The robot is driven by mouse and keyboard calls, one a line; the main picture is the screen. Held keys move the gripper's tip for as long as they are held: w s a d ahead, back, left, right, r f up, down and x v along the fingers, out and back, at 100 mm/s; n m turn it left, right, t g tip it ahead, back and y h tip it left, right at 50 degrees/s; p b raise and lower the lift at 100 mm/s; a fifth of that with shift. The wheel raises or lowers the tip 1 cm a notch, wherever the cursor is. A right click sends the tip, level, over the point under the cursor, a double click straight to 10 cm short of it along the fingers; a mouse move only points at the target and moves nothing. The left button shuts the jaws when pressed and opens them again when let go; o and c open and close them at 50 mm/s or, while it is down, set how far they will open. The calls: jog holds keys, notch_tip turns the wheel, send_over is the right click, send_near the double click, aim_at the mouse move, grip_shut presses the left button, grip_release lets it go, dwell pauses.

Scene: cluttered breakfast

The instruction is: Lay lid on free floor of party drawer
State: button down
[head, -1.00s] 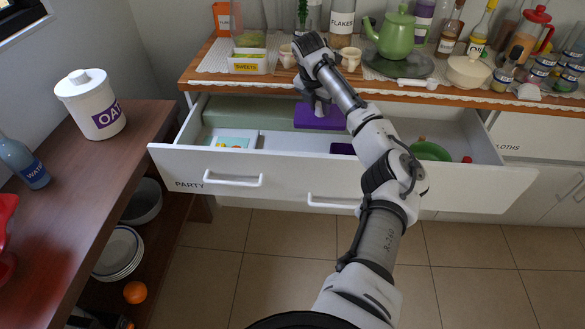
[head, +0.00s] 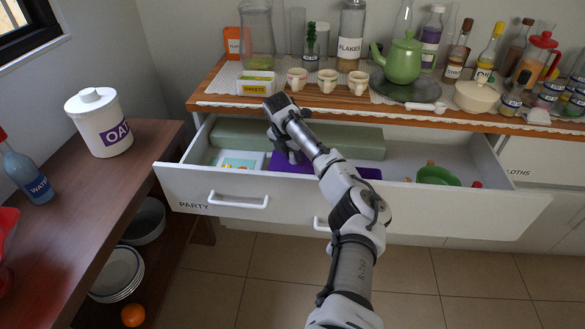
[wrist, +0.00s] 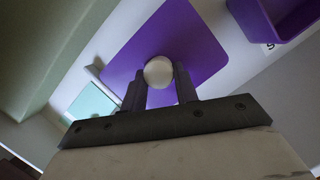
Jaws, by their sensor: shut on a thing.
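The purple lid (wrist: 200,45) with a pale round knob (wrist: 158,72) is in the wrist view. My gripper (wrist: 160,92) is shut on that knob, its fingers on either side. In the head view my gripper (head: 289,153) is inside the open party drawer (head: 420,215), over its left-middle part. The lid (head: 280,167) shows there as a purple patch, partly behind the drawer front and my arm. I cannot tell whether it touches the drawer floor.
A purple box (head: 369,173) stands right of the lid. A long green box (head: 345,142) lines the drawer's back. Cups (head: 327,80) and a teapot (head: 402,60) stand on the counter above.

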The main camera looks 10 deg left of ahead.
aim_at(291, 164)
jog(key=shift+f, duration=3.05)
jog(key=c, duration=1.1)
grip_release()
jog(key=shift+f, duration=0.15)
jog(key=v, duration=1.2)
jog(key=shift+r, duration=0.2)
